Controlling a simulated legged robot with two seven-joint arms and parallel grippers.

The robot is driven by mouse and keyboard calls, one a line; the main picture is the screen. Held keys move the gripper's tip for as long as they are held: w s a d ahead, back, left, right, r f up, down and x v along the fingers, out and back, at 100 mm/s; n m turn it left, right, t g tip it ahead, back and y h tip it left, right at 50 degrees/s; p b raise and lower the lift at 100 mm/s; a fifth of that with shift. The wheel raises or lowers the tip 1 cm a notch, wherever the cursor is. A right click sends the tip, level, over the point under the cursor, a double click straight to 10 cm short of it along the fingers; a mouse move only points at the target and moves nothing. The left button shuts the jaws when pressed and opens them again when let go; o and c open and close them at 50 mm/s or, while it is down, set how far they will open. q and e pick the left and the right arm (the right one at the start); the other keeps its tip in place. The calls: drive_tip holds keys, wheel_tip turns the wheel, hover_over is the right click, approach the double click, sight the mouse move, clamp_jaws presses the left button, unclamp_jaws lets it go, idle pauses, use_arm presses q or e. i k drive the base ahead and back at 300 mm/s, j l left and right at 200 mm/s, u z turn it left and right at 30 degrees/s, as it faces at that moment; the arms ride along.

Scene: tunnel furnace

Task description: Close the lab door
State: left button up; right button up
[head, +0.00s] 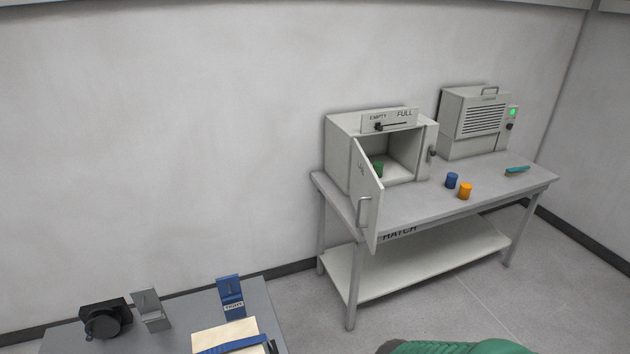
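The door (367,193) of a light grey box (340,149) stands open, swung out toward me from the box's left side. It carries a vertical bar handle (363,211) and partly printed letters near its top. Inside the box a dark green object (378,167) sits at the left, partly hidden by the door. Neither of my grippers shows in the head view.
The box stands on a grey table (501,189) marked HATCH, with a lower shelf. A second table (262,303) stands at lower left. Floor between is clear.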

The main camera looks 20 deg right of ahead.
sight(366, 190)
drive_tip(key=z, duration=0.8)
drive_tip(key=i+l+z, duration=0.15)
drive_tip(key=i+l, duration=0.75)
drive_tip(key=i, duration=0.15)
